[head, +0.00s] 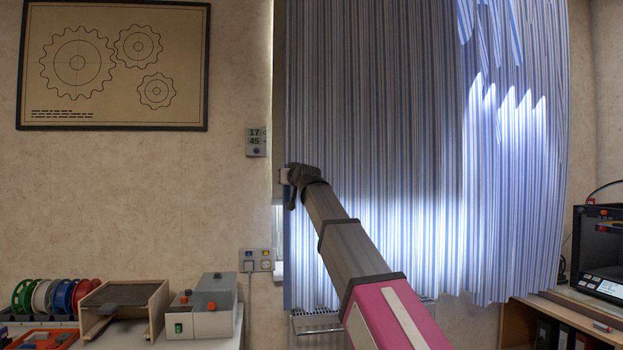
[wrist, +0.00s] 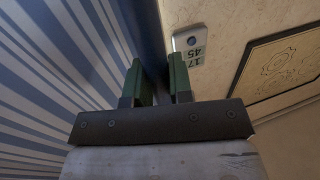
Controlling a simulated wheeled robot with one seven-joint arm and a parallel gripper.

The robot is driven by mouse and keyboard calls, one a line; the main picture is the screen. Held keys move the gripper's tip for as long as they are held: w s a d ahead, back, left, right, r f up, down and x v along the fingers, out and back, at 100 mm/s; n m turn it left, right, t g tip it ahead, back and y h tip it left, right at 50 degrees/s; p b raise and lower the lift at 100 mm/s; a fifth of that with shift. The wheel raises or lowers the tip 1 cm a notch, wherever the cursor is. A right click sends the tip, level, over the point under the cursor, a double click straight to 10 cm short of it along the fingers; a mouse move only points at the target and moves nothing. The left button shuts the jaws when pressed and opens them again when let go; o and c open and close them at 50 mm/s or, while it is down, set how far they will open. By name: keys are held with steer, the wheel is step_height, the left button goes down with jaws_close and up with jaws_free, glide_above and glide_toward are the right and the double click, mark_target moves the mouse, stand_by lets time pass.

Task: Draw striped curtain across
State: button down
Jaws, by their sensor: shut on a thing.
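The blue-and-white striped curtain (head: 400,110) hangs across the window, spread from the grey strip at the window's left side to the right corner. Sunlight glows through its lower part and right side. My gripper (head: 288,182) is at the curtain's left edge, about mid-height. In the wrist view the curtain (wrist: 50,80) fills the left side, and my gripper's green fingers (wrist: 160,82) are shut on its edge. The cloth between the fingers is dark and partly hidden.
A radiator (head: 318,322) is below the curtain. A grey box with buttons (head: 203,307) stands lower left, a 3D printer (head: 600,250) at right.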

steer(key=s+a, duration=0.1)
steer(key=a, duration=0.5)
steer(key=shift+s+a, duration=0.25)
steer(key=shift+s, duration=0.1)
steer(key=c, duration=1)
jaws_free()
steer(key=shift+c, duration=0.2)
steer(key=v, duration=1)
steer(key=shift+s+d, duration=0.2)
steer(key=shift+s, duration=0.15)
